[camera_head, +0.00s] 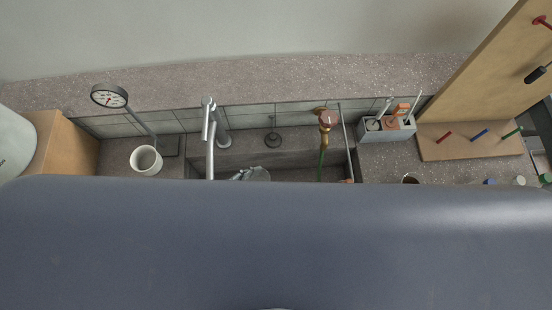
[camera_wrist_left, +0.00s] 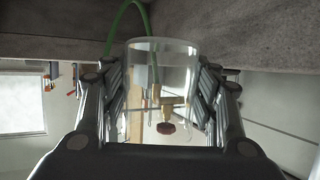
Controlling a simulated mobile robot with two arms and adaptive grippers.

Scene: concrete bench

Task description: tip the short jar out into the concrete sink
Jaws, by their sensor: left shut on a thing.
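The short jar (camera_wrist_left: 160,68) is clear glass and sits between the fingers of my left gripper (camera_wrist_left: 163,85), which is shut on it. The left wrist view is turned upside down, with concrete at the top and the brass tap hanging inverted, so the jar looks tipped over. I cannot make out any contents in it. In the head view the jar (camera_head: 259,174) shows in part, low in the concrete sink (camera_head: 290,162). A large blue-grey surface of my own hides the rest of it and the sink's front. My right gripper is not in view.
A chrome faucet (camera_head: 211,130) stands left of the jar. A brass tap (camera_head: 326,128) with a red knob and green hose (camera_head: 320,165) is to the right. A white cup (camera_head: 146,160) and dial scale (camera_head: 110,96) stand left; a grey caddy (camera_head: 385,132) stands right.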

